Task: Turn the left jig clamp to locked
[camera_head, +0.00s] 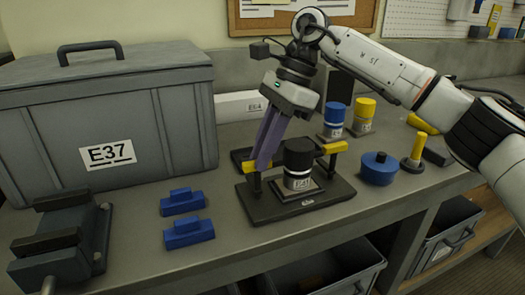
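The jig is a black base plate (262,210) on the bench, with a black cylinder (298,158) with a pale labelled band seated upright in its middle. The left jig clamp (247,167) has a yellow handle on a dark post at the plate's left side. The right clamp (335,147) has a similar yellow handle. My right gripper (262,163) reaches down from above, its purple fingers at the left clamp's handle and hiding part of it. The fingers overlap in this view, so their gap and grip cannot be seen. My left gripper is not in view.
A large grey case (60,120) stands at the left, with a dark vise (60,245) in front. Two blue blocks (188,233) lie left of the jig. A blue round part (378,168) and a yellow-handled tool (415,150) stand to the right. Blue and yellow-topped cylinders (364,112) stand behind.

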